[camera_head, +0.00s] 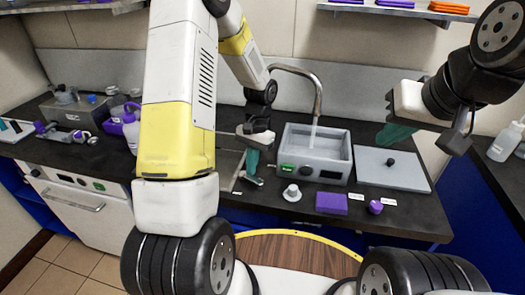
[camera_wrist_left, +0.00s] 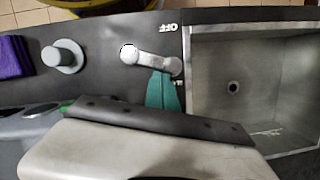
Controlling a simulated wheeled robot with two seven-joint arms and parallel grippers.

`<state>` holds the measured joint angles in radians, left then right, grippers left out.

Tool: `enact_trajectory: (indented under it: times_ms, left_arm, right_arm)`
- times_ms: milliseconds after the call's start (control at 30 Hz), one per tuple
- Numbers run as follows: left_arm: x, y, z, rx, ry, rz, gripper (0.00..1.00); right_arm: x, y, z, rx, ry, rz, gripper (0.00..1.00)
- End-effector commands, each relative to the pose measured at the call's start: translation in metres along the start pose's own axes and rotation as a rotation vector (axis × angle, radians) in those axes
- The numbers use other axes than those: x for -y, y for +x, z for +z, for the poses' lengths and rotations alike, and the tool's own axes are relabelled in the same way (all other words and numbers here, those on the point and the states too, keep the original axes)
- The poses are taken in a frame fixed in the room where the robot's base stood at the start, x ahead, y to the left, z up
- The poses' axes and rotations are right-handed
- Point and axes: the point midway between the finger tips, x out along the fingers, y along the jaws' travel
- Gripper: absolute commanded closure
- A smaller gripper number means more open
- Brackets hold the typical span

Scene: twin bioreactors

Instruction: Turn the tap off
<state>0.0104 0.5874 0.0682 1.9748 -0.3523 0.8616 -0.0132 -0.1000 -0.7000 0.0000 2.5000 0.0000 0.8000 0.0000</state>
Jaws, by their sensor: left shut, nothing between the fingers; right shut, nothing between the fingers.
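The tap lever (camera_wrist_left: 150,60) is a grey metal handle on the dark counter, with an OFF label (camera_wrist_left: 168,28) beside it. In the head view the lever (camera_head: 252,181) lies at the counter's front. The curved metal spout (camera_head: 318,92) pours a stream of water into a grey bath unit (camera_head: 287,152). My left gripper (camera_head: 252,163) is shut and empty, its teal fingertips (camera_wrist_left: 164,80) at the lever's free end. Whether they touch is unclear. A second label beside the fingers is mostly hidden. My right gripper (camera_head: 392,140) is shut and empty, raised at the right.
A metal sink (camera_wrist_left: 233,115) lies beside the lever. A grey knob-shaped piece (camera_head: 291,193), a purple box (camera_head: 331,203) and a small purple item (camera_head: 375,207) stand along the front edge. A grey lid (camera_head: 405,175) lies right of the bath.

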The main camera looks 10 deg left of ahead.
Motion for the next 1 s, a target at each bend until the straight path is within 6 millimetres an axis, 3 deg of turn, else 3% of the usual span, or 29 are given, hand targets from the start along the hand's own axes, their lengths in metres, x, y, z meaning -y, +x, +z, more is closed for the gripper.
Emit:
enact_trajectory:
  times_ms: [500,1000]
  left_arm:
    - [0.007,0.004,0.016,0.001,-0.295,0.074,1.0]
    - [0.008,0.005,0.018,0.0,-0.338,0.085,1.0]
  right_arm:
    - [0.0,0.0,0.0,0.0,0.0,0.0,1.0]
    - [0.0,0.0,0.0,0.0,0.0,0.0,1.0]
